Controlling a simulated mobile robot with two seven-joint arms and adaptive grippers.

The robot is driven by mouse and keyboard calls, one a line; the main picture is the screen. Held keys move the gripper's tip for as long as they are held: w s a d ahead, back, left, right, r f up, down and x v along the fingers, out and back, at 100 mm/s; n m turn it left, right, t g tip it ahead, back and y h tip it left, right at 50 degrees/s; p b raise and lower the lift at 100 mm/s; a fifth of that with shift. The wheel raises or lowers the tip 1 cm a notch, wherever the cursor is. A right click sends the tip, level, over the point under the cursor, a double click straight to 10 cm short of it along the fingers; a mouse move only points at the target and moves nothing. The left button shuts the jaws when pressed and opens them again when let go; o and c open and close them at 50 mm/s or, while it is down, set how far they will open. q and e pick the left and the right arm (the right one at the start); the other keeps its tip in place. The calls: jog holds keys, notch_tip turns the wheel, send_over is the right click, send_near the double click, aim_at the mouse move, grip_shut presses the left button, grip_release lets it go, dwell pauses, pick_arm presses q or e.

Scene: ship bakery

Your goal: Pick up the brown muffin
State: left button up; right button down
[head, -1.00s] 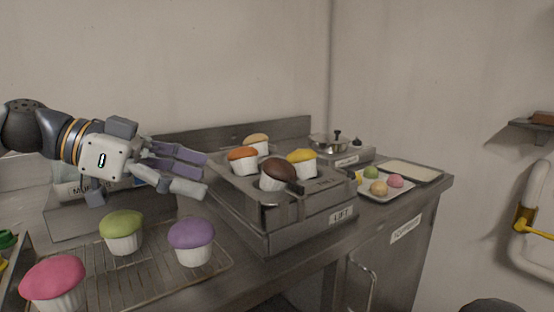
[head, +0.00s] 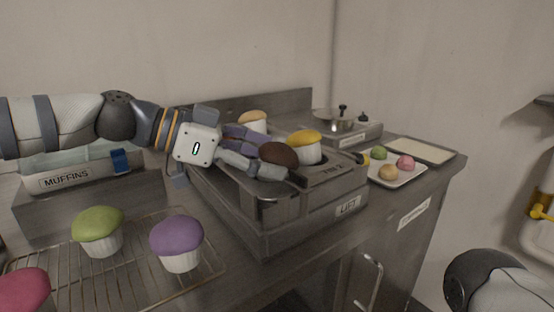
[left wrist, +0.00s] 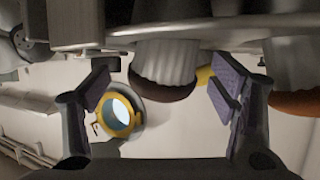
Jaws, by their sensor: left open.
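The brown muffin (head: 279,154) stands in the metal tray on the lift, its white cup mostly hidden by my fingers in the head view. My left gripper (head: 262,156) comes in from the left at the muffin and is open. In the left wrist view the picture is upside down, and the brown muffin (left wrist: 165,74) hangs from the top between the two spread fingers, with gaps on both sides. My right gripper is not in view; only part of my right arm shows at the lower right.
A yellow muffin (head: 305,146) stands close right of the brown one, and a tan muffin (head: 253,121) behind. An orange muffin (left wrist: 295,102) is right of my fingers in the wrist view. Purple (head: 177,242) and green (head: 98,231) muffins stand on the wire rack.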

pick_arm(q)
jog(key=c, duration=0.9)
jog(key=shift+c, duration=0.2)
